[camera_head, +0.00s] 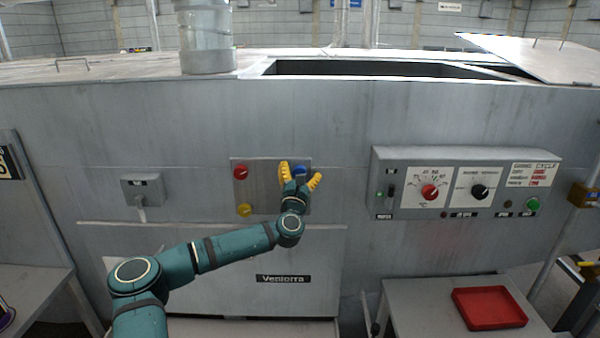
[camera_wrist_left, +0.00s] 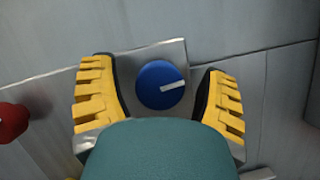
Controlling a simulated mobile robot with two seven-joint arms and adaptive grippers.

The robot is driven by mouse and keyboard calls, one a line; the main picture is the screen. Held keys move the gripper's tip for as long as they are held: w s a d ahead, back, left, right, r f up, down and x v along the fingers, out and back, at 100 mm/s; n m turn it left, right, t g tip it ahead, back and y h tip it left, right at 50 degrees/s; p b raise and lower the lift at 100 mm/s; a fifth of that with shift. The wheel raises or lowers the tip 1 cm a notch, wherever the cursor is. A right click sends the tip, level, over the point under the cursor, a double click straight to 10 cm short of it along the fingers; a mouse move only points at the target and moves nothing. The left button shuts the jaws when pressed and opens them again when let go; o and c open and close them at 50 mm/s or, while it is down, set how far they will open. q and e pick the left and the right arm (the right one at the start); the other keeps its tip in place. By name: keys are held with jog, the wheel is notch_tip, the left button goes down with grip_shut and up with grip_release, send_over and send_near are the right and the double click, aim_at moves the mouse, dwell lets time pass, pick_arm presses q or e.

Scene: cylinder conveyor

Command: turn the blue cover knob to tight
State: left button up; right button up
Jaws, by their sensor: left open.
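The blue cover knob (camera_head: 301,170) is at the upper right of a small grey plate (camera_head: 262,190) on the machine's front. In the left wrist view the knob (camera_wrist_left: 160,85) is round, with a white pointer line running from its middle to the right and slightly up. My left gripper (camera_head: 300,174) is open, with its yellow fingers on either side of the knob. In the left wrist view a gap shows between the knob and each finger (camera_wrist_left: 158,92). My right gripper is not in view.
A red knob (camera_head: 240,172) and a yellow knob (camera_head: 244,210) sit on the same plate, to the left. A control box (camera_head: 466,181) with dials is to the right. A red tray (camera_head: 489,308) lies on a side table (camera_head: 420,310). A glass vessel (camera_head: 207,50) stands on top.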

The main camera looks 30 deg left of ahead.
pick_arm(q)
jog(key=c, duration=1.2)
jog(key=shift+m, duration=0.5)
jog(key=m+h+b, duration=0.1)
jog(key=m+h, duration=0.1)
jog(key=m, duration=0.1)
jog(key=shift+m+b, duration=0.3)
jog(key=shift+b, duration=0.1)
jog(key=m+h, duration=0.1)
jog(key=m, duration=0.2)
jog(key=m+h+b, duration=0.1)
jog(key=m, duration=0.1)
jog(key=shift+m+g, duration=0.3)
jog(key=shift+m, duration=0.1)
jog(key=m+g+h, duration=0.1)
jog(key=m, duration=0.4)
jog(key=shift+d+g+h+b, duration=0.1)
jog(key=shift+g+h+b, duration=0.3)
jog(key=m+g, duration=0.1)
jog(key=m, duration=0.3)
jog(key=shift+g, duration=0.3)
